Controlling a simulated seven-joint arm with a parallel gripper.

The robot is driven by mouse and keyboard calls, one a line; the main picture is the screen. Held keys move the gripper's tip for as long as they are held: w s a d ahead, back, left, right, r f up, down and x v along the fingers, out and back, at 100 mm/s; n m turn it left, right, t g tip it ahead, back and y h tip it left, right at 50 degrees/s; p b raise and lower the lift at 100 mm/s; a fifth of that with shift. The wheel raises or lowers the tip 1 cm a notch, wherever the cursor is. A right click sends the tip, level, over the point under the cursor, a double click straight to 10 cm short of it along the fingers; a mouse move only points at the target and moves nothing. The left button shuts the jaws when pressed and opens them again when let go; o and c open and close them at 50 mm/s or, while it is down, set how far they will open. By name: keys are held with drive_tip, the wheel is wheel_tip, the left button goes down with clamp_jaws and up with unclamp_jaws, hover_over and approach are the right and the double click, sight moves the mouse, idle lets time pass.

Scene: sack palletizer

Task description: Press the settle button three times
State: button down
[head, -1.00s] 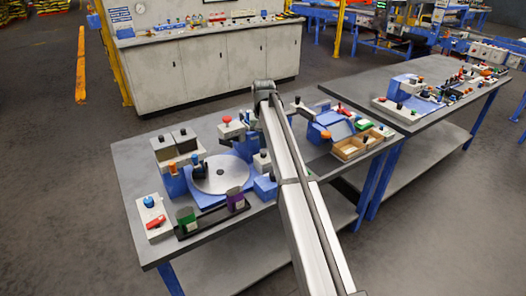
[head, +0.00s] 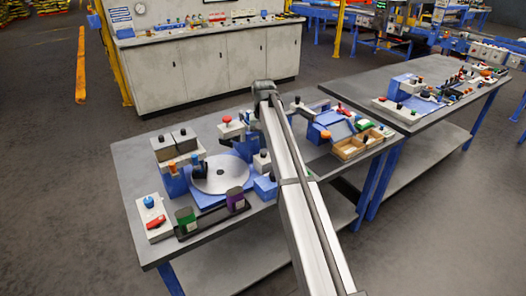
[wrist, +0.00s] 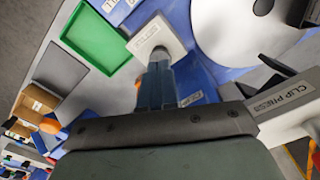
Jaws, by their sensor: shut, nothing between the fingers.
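In the wrist view my gripper (wrist: 159,66) is shut and empty. Its fingertips are over a white square block (wrist: 150,35) beside the large pale disc (wrist: 225,30). The fingertips cover the middle of the block, so any button top there is hidden, and I cannot tell whether they touch it. A small label (wrist: 192,98) beside the fingers is too small to read, so I cannot confirm that this is the settle button. In the head view my arm hides the gripper. A white block with a dark button (head: 262,160) stands left of my arm.
A block labelled "CLIP PRES..." (wrist: 285,98) is at the right of the wrist view. A green tray (wrist: 72,37) and a grey plate (wrist: 60,78) lie to the left.

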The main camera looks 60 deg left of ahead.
drive_tip(key=shift+f, duration=1.4)
drive_tip(key=shift+r, duration=1.15)
drive_tip(key=shift+f, duration=0.85)
drive_tip(key=shift+r, duration=0.95)
drive_tip(key=shift+f, duration=0.95)
drive_tip(key=shift+r, duration=0.95)
drive_tip(key=shift+r, duration=0.15)
